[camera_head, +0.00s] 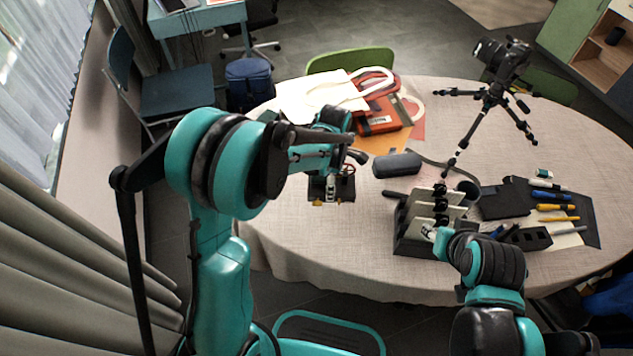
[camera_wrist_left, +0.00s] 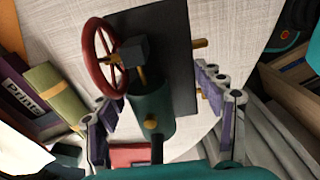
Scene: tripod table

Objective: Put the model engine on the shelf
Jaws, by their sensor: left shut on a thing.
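The model engine (camera_head: 345,186) has a dark base, a dark green boiler and a red wheel. In the head view it is at the near left side of the table, partly hidden by my left arm. In the left wrist view the engine (camera_wrist_left: 152,105) lies between the fingers of my left gripper (camera_wrist_left: 158,95), which is shut on it. I cannot tell whether its base touches the table. My right gripper (camera_head: 432,232) is by the dark rack with grey panels (camera_head: 412,228); its fingers are too small to read. An open wooden shelf (camera_head: 600,55) stands beyond the table, at upper right.
On the round table (camera_head: 300,245) are a camera tripod (camera_head: 487,100), a dark case (camera_head: 397,164), bags (camera_head: 380,115) and a tool mat (camera_head: 590,215) with several tools. A green chair (camera_head: 350,60) stands behind. The table's near left edge is clear.

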